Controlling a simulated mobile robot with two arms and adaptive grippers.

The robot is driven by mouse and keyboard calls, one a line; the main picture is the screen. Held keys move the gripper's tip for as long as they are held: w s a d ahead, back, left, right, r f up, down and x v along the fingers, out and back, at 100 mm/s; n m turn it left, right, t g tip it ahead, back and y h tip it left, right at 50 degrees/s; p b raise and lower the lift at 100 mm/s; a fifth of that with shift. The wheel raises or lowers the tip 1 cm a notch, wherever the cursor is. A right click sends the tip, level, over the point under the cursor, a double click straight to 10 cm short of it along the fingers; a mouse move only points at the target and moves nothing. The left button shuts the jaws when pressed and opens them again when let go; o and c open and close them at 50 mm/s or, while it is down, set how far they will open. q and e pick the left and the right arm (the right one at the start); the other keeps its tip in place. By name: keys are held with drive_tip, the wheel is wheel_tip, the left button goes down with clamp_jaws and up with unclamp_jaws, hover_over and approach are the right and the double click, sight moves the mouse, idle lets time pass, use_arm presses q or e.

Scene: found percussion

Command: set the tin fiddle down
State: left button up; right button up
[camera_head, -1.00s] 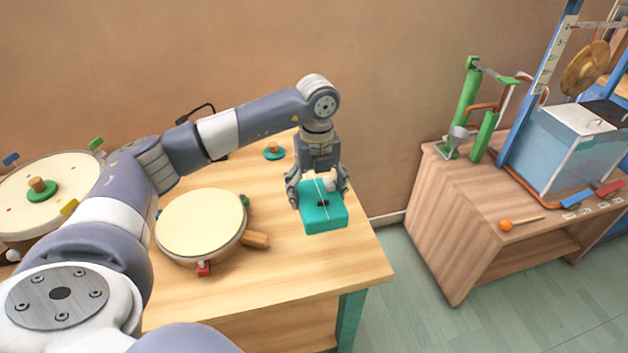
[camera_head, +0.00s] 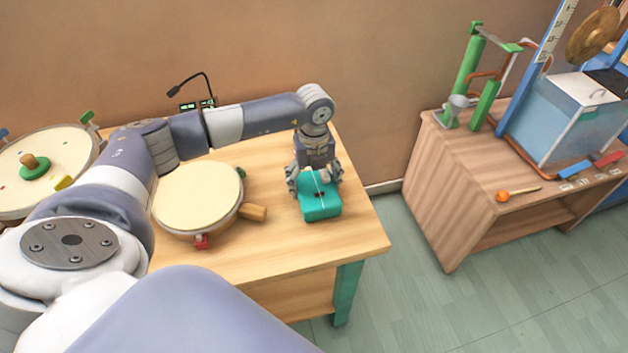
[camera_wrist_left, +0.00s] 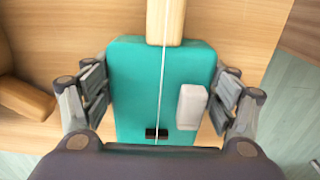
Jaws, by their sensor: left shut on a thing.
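The tin fiddle (camera_head: 322,212) is a teal box with a white string, a black bridge and a pale block on its face. My left gripper (camera_head: 316,184) points down over it at the right part of the wooden table (camera_head: 285,258). In the left wrist view the fiddle's body (camera_wrist_left: 130,75) lies between the two fingers, shut on its sides, and its wooden neck runs out of the top of the picture. The fiddle is low at the tabletop; I cannot tell whether it touches. My right gripper is not in view.
A round cream drum (camera_head: 196,197) with a wooden handle (camera_head: 253,212) lies left of the fiddle. A bigger drum (camera_head: 60,160) is at the far left. Bare tabletop lies in front of the fiddle. A separate brown bench (camera_head: 437,190) with apparatus stands to the right, across a floor gap.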

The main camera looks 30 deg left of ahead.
use_arm(q)
drive_tip(key=o, duration=1.3)
drive_tip(key=shift+f, duration=0.1)
drive_tip(key=shift+r, duration=0.25)
wheel_tip(320, 180, up, 12)
drive_tip(key=shift+f+b, duration=0.1)
drive_tip(key=shift+b, duration=0.35)
drive_tip(key=shift+f, duration=0.1)
